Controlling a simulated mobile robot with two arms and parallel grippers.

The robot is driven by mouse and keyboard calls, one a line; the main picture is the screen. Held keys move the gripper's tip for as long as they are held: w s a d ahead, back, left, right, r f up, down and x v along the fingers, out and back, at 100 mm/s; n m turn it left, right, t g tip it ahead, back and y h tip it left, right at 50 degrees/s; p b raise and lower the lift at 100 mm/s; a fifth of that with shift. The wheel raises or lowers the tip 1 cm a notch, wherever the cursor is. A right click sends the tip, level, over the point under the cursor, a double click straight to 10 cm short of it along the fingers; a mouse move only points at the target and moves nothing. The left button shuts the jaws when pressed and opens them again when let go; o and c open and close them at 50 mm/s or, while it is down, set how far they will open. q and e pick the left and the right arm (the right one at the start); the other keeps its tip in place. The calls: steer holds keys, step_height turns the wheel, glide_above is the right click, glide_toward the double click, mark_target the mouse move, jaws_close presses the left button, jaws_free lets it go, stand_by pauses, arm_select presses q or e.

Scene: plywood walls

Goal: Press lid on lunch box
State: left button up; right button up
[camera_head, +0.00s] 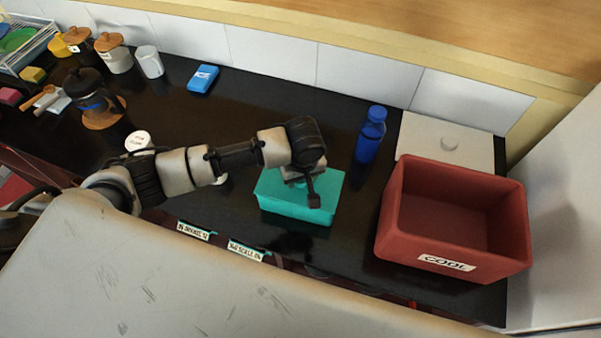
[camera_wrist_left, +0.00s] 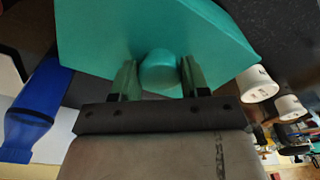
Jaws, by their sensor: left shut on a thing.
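The teal lunch box (camera_head: 290,210) stands on the dark counter in the middle of the head view. Its teal lid (camera_head: 328,180) shows on top, partly hidden by my left gripper. In the left wrist view the lid (camera_wrist_left: 100,40) fills the upper middle, with a round teal knob (camera_wrist_left: 158,72) between the fingers. My left gripper (camera_head: 308,188) points down over the box and is shut on the knob. I cannot tell whether the lid sits flush on the rim. My right gripper is not in view.
A blue bottle (camera_head: 371,135) stands right of the box, near a red bin (camera_head: 450,263) labelled COOL. A pale board (camera_head: 475,150) lies behind the bin. A blue packet (camera_head: 203,79), white cup (camera_head: 149,62) and jars are at the back left. Counter behind the box is clear.

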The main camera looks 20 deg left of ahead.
arm_select(q)
steer(key=o, duration=1.5)
steer(key=shift+c, duration=0.2)
steer(key=shift+r+p, duration=0.8)
steer(key=shift+r, duration=2.75)
jaws_close()
steer(key=shift+f, duration=0.2)
